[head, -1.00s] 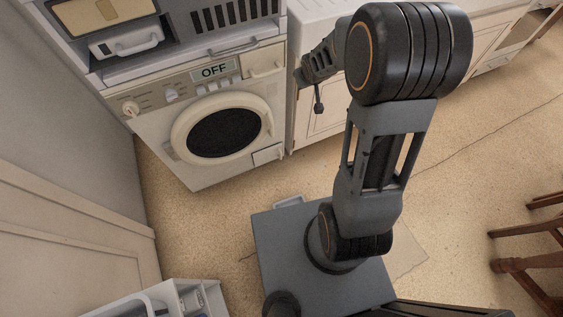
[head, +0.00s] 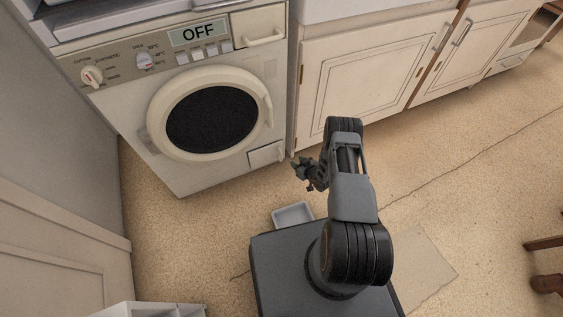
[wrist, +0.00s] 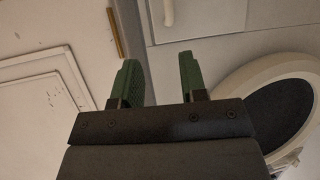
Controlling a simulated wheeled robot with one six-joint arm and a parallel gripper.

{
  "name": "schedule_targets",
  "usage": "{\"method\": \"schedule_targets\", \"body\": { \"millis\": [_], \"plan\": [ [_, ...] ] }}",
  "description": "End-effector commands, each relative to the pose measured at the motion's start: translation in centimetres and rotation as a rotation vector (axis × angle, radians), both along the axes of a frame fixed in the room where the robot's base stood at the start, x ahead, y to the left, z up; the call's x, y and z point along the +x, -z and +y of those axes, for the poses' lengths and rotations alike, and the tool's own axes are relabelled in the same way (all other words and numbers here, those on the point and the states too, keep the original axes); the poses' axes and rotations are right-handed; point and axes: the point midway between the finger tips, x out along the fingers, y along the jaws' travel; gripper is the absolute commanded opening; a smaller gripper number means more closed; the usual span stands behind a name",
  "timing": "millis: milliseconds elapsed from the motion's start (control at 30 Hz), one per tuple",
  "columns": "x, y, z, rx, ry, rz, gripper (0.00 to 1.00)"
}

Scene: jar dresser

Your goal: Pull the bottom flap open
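The bottom flap (head: 266,154) is a small cream panel at the lower right corner of the washing machine (head: 171,170). It looks shut, with a pale upright handle at its right side. My gripper (head: 299,168) is low in front of the machine, just right of the flap in the head view. In the wrist view the flap (wrist: 215,16) and its handle (wrist: 168,13) are at the top, beyond the fingers. My gripper (wrist: 160,78) is open there, with nothing between its green fingers.
The round door (head: 212,118) is shut above the flap, and the display (head: 198,33) reads OFF. Cream cabinets (head: 365,75) stand to the right. A grey tray (head: 293,215) lies in front of my base. A chair leg (head: 546,284) shows at right. Floor between is clear.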

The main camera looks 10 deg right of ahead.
Motion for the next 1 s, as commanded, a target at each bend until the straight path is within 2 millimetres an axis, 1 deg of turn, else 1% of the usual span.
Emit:
{"method": "schedule_targets", "body": {
  "millis": [33, 167, 267, 367, 700, 900, 1000],
  "plan": [
    [-0.6, 1.4, 0.2, 0.012, -0.003, -0.006, 0.39],
    [-1.2, 2.7, 0.6, 0.031, -0.011, -0.022, 0.39],
    [-0.6, 3.4, 1.0, 0.035, -0.014, -0.028, 0.39],
    [0.6, 4.1, 1.7, 0.037, -0.016, -0.029, 0.39],
    [6.2, 6.7, 3.9, 0.037, -0.013, -0.027, 0.39],
    [8.6, 7.6, 4.9, 0.037, -0.013, -0.026, 0.39],
    [9.3, 7.9, 5.2, 0.037, -0.012, -0.026, 0.39]
  ]
}}
